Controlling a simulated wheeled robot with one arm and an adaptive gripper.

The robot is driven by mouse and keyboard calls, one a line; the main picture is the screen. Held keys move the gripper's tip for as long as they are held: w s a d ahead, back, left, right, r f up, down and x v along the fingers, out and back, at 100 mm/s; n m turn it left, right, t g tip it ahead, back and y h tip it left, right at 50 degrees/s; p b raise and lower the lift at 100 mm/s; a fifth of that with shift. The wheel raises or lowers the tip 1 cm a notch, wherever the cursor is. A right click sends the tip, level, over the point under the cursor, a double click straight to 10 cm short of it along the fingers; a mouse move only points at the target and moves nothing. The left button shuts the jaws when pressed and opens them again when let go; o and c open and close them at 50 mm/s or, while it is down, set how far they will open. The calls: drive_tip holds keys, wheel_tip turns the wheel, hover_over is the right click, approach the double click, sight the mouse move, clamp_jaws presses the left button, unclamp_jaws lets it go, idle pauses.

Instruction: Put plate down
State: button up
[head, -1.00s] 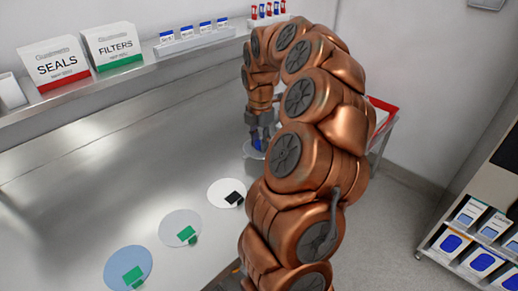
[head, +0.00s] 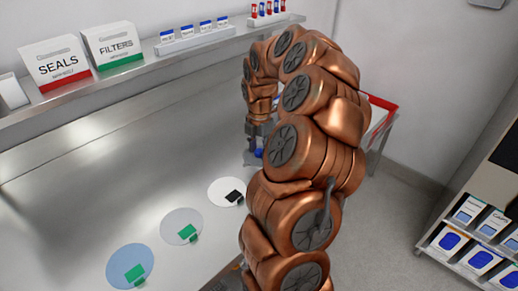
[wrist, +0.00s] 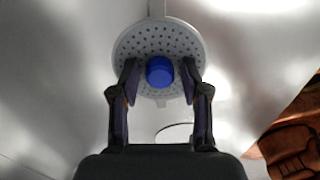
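The plate is a round grey perforated disc with a blue knob at its centre, seen in the wrist view (wrist: 160,38). In the head view only part of the plate (head: 249,160) shows, low on the steel counter beside my arm, with its blue knob (head: 259,153). My gripper (wrist: 160,78) is open, its two dark fingers on either side of the knob with a small gap at each side. In the head view my gripper (head: 257,137) is just above the knob. My arm hides part of the plate.
On the steel counter (head: 95,195) lie a white disc (head: 222,187) with a black tag, a grey disc (head: 178,220) and a blue disc (head: 128,258) with green tags. A shelf behind holds the SEALS box (head: 55,65) and FILTERS box (head: 114,45). The left counter is clear.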

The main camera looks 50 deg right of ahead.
sight(259, 150)
drive_tip(key=shift+o, duration=0.2)
wheel_tip(259, 150, up, 12)
drive_tip(key=b, duration=0.1)
drive_tip(key=shift+r, duration=0.15)
idle(0.5)
drive_tip(key=s+a+m, duration=0.2)
drive_tip(key=a+m, duration=0.1)
drive_tip(key=a, duration=0.8)
drive_tip(key=s+a+m, duration=0.3)
drive_tip(key=a, duration=0.8)
drive_tip(key=s+a+f+m+g, duration=0.1)
drive_tip(key=s+a+f+m, duration=0.2)
drive_tip(key=s, duration=0.6)
drive_tip(key=s+a+f+m, duration=0.4)
drive_tip(key=s+a+m, duration=0.3)
drive_tip(key=s+m, duration=0.1)
drive_tip(key=shift+s+a+m+g, duration=0.3)
drive_tip(key=shift+s+m+g, duration=0.1)
drive_tip(key=shift+s, duration=0.2)
